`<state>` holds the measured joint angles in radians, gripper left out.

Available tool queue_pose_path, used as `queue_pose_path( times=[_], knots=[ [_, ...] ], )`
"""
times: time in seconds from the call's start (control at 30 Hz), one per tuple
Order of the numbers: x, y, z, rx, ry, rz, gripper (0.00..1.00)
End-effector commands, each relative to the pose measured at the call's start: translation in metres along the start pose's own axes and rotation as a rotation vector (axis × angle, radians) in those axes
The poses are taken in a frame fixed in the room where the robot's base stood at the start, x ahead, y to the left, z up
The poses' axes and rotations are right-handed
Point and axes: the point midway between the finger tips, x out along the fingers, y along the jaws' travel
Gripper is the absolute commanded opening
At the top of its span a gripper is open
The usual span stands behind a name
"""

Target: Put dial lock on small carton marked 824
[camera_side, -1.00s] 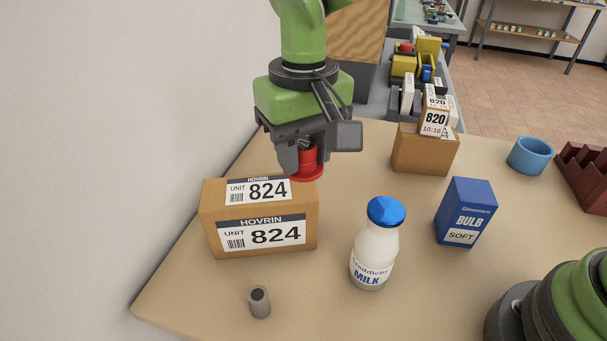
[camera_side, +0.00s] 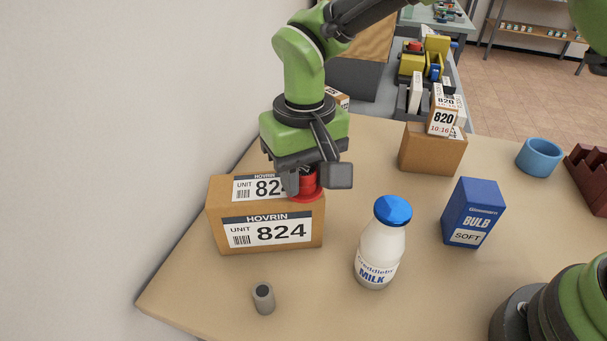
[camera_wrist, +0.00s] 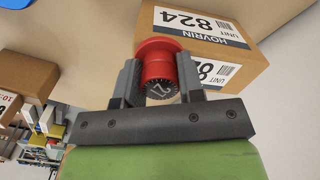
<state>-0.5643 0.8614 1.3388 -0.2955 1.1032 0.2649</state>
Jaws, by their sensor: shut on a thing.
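The small carton marked 824 (camera_side: 268,238) is a brown box with white unit labels on its front and top. It stands at the left of the table in the side view and also shows in the wrist view (camera_wrist: 246,50). The dial lock (camera_wrist: 158,68) is red with a dark knurled dial. The lock (camera_side: 309,186) is at the right part of the carton's top. I cannot tell whether it touches the top.
A milk bottle (camera_side: 382,245) and a blue bulb box (camera_side: 472,212) stand right of the carton. A small grey cylinder (camera_side: 264,298) is in front. A carton with an 820 label (camera_side: 432,150), a blue cup (camera_side: 539,157) and a dark red rack (camera_side: 590,180) are farther right.

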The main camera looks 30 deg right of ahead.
Motion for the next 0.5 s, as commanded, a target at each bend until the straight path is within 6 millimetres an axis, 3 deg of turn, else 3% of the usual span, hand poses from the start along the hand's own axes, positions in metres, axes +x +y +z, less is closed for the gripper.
queue_pose_path(
  times=[0.43, 0.47, 0.5],
  knots=[
    [0.0105, 0.0, -0.0002, -0.001, 0.001, 0.0, 0.06],
    [0.0105, 0.0, -0.0002, -0.001, 0.002, 0.0, 0.4],
    [0.0102, 0.0, -0.0002, -0.001, 0.002, -0.001, 0.49]
  ],
)
